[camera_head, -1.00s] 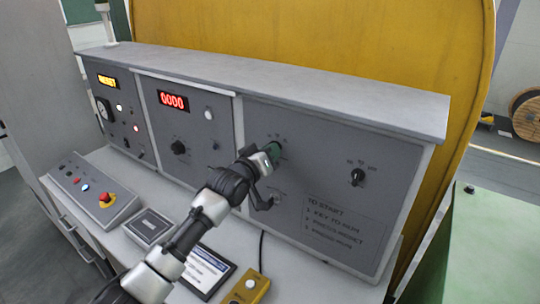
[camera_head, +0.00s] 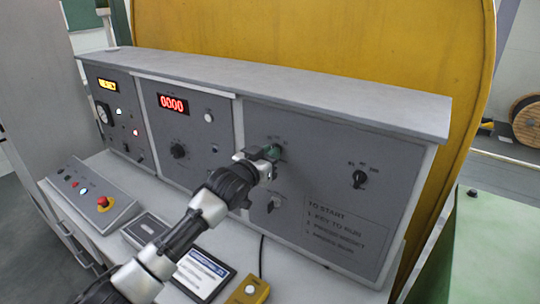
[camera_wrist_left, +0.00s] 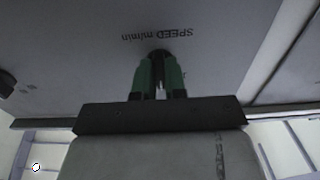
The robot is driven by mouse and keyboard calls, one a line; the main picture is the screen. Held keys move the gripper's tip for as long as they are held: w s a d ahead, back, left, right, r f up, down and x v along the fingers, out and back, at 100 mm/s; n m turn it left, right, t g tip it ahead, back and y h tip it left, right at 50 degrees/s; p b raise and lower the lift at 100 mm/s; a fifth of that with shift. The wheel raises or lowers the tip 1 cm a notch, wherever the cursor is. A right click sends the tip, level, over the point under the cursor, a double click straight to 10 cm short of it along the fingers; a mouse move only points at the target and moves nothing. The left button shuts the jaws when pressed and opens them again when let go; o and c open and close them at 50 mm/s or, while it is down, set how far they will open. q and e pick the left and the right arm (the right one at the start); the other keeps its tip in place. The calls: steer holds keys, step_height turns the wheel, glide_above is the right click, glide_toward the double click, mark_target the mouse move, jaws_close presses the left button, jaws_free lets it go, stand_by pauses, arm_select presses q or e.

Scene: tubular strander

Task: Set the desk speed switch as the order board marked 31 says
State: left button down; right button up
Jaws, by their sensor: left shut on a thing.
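My left gripper (camera_head: 270,153) reaches the right panel of the grey desk console (camera_head: 335,145) and is shut on a small dark knob. In the left wrist view the green fingers of my left gripper (camera_wrist_left: 160,80) close around the dark speed switch (camera_wrist_left: 159,54), beneath the label "SPEED m/min" (camera_wrist_left: 157,36). The fingers hide most of the switch, and I cannot tell its setting. I make out no order board marked 31. My right gripper is not in view.
A black selector (camera_head: 360,179) sits right on the same panel, and a small switch (camera_head: 274,204) below my gripper. The red display (camera_head: 173,104) reads 0000.

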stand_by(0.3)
arm_select(q)
steer(key=c, duration=1.2)
jaws_free()
steer(key=shift+b+v, duration=1.5)
steer(key=shift+v, duration=3.95)
steer(key=shift+f, duration=0.15)
